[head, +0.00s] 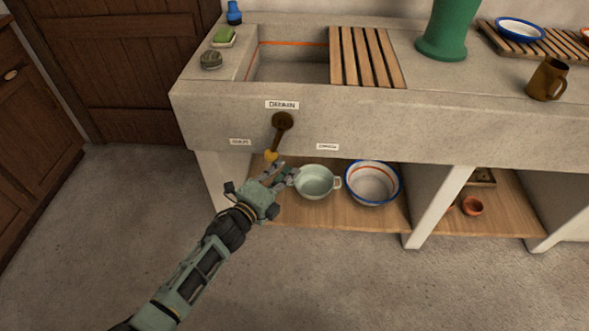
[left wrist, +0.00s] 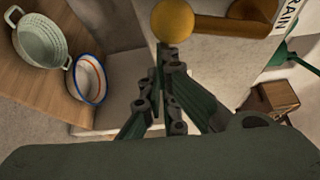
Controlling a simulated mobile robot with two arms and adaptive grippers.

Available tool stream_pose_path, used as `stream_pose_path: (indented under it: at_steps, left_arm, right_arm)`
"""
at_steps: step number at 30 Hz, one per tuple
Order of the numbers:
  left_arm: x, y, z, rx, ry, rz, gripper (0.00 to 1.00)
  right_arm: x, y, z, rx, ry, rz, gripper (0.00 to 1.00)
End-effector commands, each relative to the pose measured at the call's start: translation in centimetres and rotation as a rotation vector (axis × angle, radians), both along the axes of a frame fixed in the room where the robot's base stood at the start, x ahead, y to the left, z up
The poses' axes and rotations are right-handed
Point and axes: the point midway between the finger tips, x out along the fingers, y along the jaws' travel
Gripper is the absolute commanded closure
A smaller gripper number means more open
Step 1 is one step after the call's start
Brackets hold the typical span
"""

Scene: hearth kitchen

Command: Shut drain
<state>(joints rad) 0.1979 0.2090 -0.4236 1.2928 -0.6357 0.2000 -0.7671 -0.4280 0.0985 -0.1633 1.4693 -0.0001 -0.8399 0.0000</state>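The drain lever (head: 277,137) is on the front of the stone sink, under a sign reading DRAIN (head: 282,104). Its brown handle hangs down, leaning slightly left, and ends in a yellow knob (head: 271,155). Two small labels flank it, left (head: 240,142) and right (head: 327,147), too blurred to read surely. My left gripper (head: 288,168) is just below and right of the knob. In the left wrist view the knob (left wrist: 173,20) is just beyond the fingertips (left wrist: 163,62); contact is unclear. The fingers hold nothing visible, but their opening is unclear. My right gripper is out of view.
Below the sink, a shelf (head: 305,212) holds a pale green colander (head: 316,182) and a blue-rimmed bowl (head: 372,184), close to my left gripper. A wooden rack (head: 366,58) covers the basin's right side. The floor (head: 330,285) in front is clear.

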Motion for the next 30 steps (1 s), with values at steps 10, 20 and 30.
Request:
stream_pose_path:
  at_steps: [10, 20, 30]
  left_arm:
    - [0.0, 2.4, 0.0, 0.000, 0.001, 0.003, 1.00]
    - [0.0, 3.0, 0.2, -0.001, -0.001, 0.002, 1.00]
    - [0.1, 3.0, 0.2, -0.001, -0.001, 0.002, 1.00]
  right_arm:
    - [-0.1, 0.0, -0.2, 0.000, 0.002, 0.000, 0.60]
    - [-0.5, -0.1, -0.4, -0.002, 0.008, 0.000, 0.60]
    - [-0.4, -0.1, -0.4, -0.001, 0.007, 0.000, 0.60]
